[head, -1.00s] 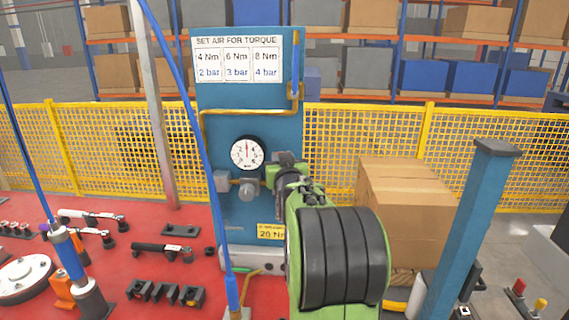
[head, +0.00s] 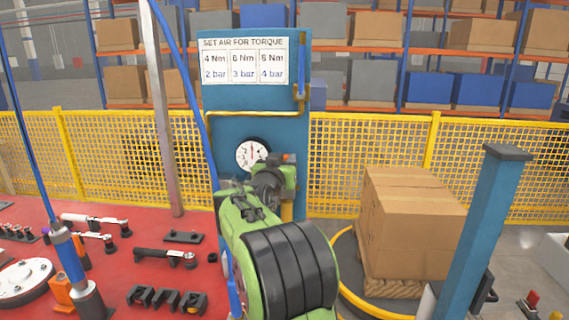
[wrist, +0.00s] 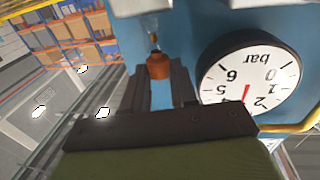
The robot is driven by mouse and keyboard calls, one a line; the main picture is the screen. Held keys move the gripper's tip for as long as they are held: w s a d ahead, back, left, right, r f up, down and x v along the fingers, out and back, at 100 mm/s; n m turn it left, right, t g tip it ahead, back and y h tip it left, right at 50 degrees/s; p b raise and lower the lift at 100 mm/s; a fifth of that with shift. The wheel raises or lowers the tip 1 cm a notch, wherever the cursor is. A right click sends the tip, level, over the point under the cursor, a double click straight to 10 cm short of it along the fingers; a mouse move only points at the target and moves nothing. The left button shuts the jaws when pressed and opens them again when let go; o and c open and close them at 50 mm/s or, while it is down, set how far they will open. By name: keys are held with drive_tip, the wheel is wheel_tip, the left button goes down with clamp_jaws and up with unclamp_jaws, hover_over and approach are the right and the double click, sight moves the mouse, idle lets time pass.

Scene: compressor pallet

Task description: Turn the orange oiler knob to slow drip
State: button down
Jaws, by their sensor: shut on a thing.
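The orange oiler knob (wrist: 158,66) shows in the wrist view between my two dark fingers, below a small clear part with amber in it. My gripper (wrist: 160,82) is shut on the knob. In the head view, my gripper (head: 270,182) is at the blue panel (head: 222,128), just below and right of the gauge. A small orange spot (head: 289,158) shows beside it there. My arm hides the fittings on the lower panel.
The round white pressure gauge (head: 252,154) is close to my gripper; in the wrist view it is right beside the fingers. A yellow pipe (head: 255,113) crosses the panel above. Blue hose hangs at left. Tools lie on the red table (head: 120,230). Boxes (head: 410,220) stand at right.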

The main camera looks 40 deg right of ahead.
drive_tip(key=c, duration=1.2)
unclamp_jaws()
drive_tip(key=shift+o, duration=0.2)
drive_tip(key=b+v, duration=0.2)
drive_tip(key=v, duration=1.3)
drive_tip(key=shift+s+a, duration=0.15)
drive_tip(key=shift+a, duration=0.2)
